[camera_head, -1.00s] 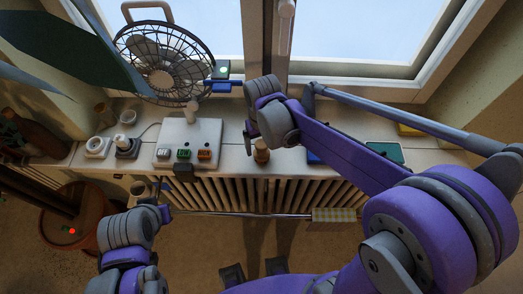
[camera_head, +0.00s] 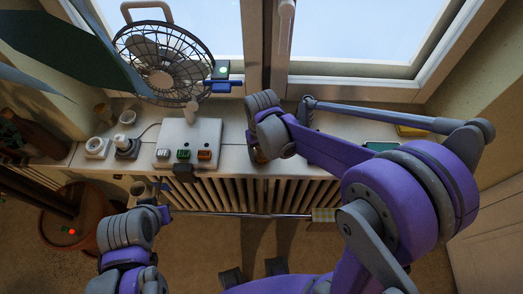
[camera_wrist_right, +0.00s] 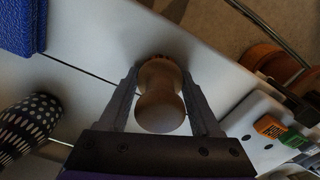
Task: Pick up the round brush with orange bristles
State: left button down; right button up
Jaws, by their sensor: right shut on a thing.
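The round brush shows in the right wrist view as a rounded wooden handle (camera_wrist_right: 160,112) seen from above, standing on the white sill. My left gripper (camera_head: 164,210) is at the lower left, in front of the radiator, away from the brush. Its fingers are too unclear to read.
A white switch box (camera_head: 188,137) with green and orange switches stands left of the brush, a wire fan (camera_head: 165,65) behind it. In the right wrist view a blue block (camera_wrist_right: 22,25) and a black-and-white dotted object (camera_wrist_right: 25,122) lie at left. A thin rod (camera_head: 240,215) crosses before the radiator.

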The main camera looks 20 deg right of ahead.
jog(key=shift+c, duration=1.1)
notch_tip(320, 180, up, 10)
jog(key=shift+r+p, duration=0.1)
jog(key=shift+p, duration=0.3)
